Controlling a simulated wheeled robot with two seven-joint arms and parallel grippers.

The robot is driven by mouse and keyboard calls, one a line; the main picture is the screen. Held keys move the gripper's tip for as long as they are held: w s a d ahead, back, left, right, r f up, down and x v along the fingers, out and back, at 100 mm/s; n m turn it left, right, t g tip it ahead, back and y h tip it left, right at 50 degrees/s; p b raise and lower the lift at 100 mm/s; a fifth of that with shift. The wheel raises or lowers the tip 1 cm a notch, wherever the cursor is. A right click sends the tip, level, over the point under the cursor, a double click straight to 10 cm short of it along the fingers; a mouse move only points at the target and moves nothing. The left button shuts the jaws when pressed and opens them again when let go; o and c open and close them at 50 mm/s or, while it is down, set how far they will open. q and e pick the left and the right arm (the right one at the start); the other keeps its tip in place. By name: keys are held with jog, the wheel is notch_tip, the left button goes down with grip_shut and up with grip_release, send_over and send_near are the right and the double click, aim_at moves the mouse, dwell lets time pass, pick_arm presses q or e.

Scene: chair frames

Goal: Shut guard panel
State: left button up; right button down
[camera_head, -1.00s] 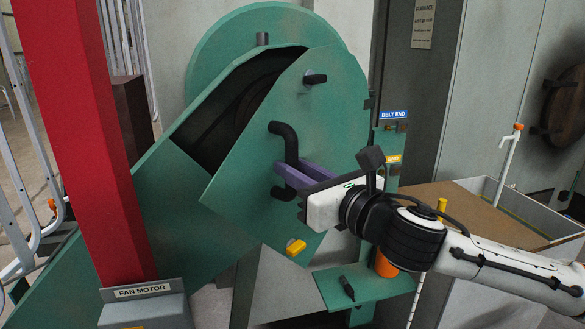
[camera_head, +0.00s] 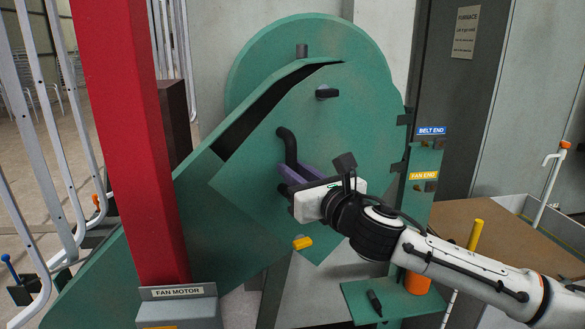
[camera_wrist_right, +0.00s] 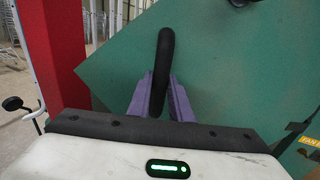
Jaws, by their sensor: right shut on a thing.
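The green guard panel (camera_head: 355,130) hangs on hinges at its right edge on the green guard housing (camera_head: 205,235). It stands slightly ajar, with a narrow dark gap (camera_head: 265,112) along its upper left edge. My right gripper (camera_head: 290,176) has its purple fingers closed around the panel's black bar handle (camera_head: 288,145). In the right wrist view the handle (camera_wrist_right: 163,62) rises between the two fingers (camera_wrist_right: 157,98), with the panel (camera_wrist_right: 240,70) behind it. A dark latch knob (camera_head: 327,93) sits higher on the panel. My left gripper is not in view.
A red post (camera_head: 130,130) stands left of the housing, above a grey fan motor box (camera_head: 178,312). A yellow knob (camera_head: 302,243) sits below the panel handle.

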jog(key=shift+a+r, duration=0.25)
jog(key=shift+a, duration=0.2)
jog(key=shift+x, duration=4.95)
jog(key=shift+f, duration=0.15)
jog(key=c, duration=1.5)
grip_release()
jog(key=shift+c, duration=0.2)
jog(key=shift+d, duration=0.1)
jog(key=shift+d+f, duration=0.1)
